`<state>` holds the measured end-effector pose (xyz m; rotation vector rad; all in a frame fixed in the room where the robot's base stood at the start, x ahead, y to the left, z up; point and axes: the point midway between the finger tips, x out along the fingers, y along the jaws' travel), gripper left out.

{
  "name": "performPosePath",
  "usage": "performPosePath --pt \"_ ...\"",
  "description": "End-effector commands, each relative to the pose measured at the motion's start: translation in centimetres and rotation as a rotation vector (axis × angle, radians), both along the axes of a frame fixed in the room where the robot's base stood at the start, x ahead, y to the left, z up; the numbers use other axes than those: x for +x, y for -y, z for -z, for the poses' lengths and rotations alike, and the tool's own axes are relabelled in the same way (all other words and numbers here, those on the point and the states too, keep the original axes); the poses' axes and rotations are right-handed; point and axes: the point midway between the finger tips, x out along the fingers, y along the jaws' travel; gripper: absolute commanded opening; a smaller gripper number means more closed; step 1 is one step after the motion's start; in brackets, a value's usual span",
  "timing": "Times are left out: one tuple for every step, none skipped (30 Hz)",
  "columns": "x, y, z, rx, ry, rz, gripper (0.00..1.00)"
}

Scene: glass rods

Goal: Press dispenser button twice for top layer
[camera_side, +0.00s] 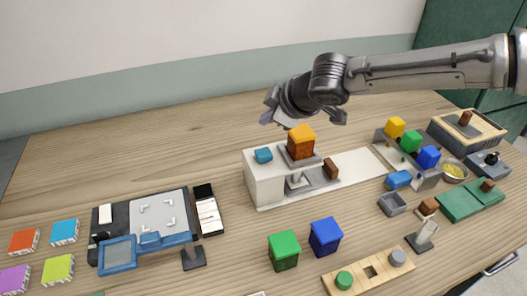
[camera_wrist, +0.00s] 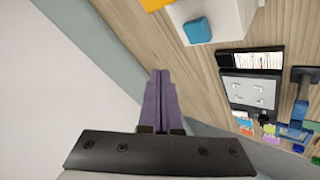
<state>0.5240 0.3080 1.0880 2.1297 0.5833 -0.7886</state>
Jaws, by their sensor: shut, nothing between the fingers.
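The dispenser looks to be the white box (camera_side: 264,186) near the table's middle in the side view. A blue button (camera_side: 263,155) sits on its top. In the wrist view the button (camera_wrist: 198,30) is at the top, on the white box (camera_wrist: 236,18). My gripper (camera_side: 265,118) is in the air above and behind the box, apart from the button. Its purple fingers (camera_wrist: 161,74) are together in the wrist view, with nothing between them.
Green (camera_side: 284,250) and blue (camera_side: 325,237) blocks stand in front of the dispenser. A tray with a white plate (camera_side: 160,215) and coloured tiles (camera_side: 58,270) are at left. Yellow, green and blue blocks in a grey rack (camera_side: 408,165) are at right. The table's back left is clear.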

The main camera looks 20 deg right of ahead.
Motion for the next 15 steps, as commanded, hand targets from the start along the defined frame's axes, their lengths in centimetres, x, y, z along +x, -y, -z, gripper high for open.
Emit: performPosePath --pt "0.0 0.0 0.8 -0.002 -0.002 -0.001 0.0" --pt "0.0 0.0 1.3 -0.003 -0.003 -0.001 0.0" --pt "0.0 0.0 1.8 -0.003 -0.003 -0.001 0.0" --pt "0.0 0.0 2.2 -0.002 -0.002 -0.001 0.0" --pt "0.0 0.0 2.6 -0.002 -0.001 -0.001 0.0" --pt "0.0 0.0 3.1 -0.002 -0.002 -0.001 0.0" --pt "0.0 0.0 3.5 -0.002 -0.002 -0.001 0.0" --pt "0.0 0.0 3.8 -0.001 -0.002 -0.002 0.0" --pt "0.0 0.0 4.3 -0.002 -0.001 -0.001 0.0" --pt "0.0 0.0 4.5 -0.001 0.0 0.0 0.0" --pt "0.0 0.0 4.8 -0.001 0.0 0.0 0.0" --pt "0.0 0.0 5.2 -0.001 0.0 0.0 0.0" --pt "0.0 0.0 5.4 -0.001 -0.001 0.001 0.0" --pt "0.0 0.0 5.5 -0.001 0.0 -0.001 0.0" --pt "0.0 0.0 5.8 0.0 0.001 -0.001 0.0"
